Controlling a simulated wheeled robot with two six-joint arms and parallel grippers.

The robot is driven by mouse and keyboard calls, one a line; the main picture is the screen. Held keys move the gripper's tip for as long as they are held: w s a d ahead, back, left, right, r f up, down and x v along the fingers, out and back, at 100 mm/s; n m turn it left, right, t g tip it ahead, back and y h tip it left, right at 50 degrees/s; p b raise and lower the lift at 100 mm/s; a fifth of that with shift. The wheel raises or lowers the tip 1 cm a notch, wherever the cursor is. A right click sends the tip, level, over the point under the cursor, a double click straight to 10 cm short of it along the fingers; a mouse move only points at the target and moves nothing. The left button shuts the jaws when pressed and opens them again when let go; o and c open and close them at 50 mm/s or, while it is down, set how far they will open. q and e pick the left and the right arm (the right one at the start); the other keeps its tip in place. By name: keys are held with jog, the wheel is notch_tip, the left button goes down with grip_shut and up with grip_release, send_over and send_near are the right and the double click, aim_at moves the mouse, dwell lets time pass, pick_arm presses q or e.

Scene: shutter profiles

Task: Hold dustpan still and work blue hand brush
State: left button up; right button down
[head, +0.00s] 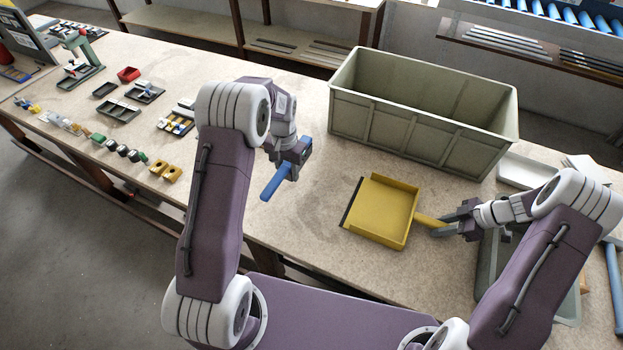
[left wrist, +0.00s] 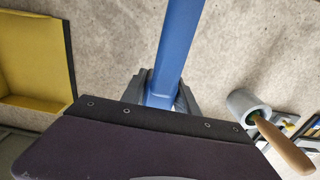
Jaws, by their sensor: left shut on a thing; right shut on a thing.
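The yellow dustpan (head: 383,208) lies on the table right of centre, its dark front lip facing left. My right gripper (head: 447,224) is shut on its yellow handle. My left gripper (head: 296,158) is shut on the blue hand brush (head: 275,184), left of the dustpan and apart from it. In the left wrist view the blue brush (left wrist: 181,45) runs up from between my left fingers (left wrist: 160,92), and part of the yellow dustpan (left wrist: 35,50) shows at the left. The brush's bristles cannot be made out.
A large grey-green crate (head: 420,128) stands behind the dustpan. A grey tray (head: 487,270) lies partly behind my right arm. Several small parts and trays, including a red bin (head: 129,74), are spread on the left. The table (head: 318,215) between brush and dustpan looks clear.

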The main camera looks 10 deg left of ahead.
aim_at(287, 179)
pick_arm(q)
jog(key=shift+a, duration=0.35)
jog(key=shift+d+f, duration=0.1)
jog(key=shift+f, duration=1.9)
jog(key=shift+f, duration=0.25)
jog(key=shift+f, duration=1.75)
jog(key=shift+s+d, duration=0.15)
jog(key=shift+d, duration=0.55)
jog(key=shift+s+d, duration=0.15)
jog(key=shift+d, duration=0.55)
jog(key=shift+s+d, duration=0.15)
jog(key=shift+d, duration=0.55)
jog(key=shift+s+d, duration=0.15)
jog(key=shift+d, duration=0.55)
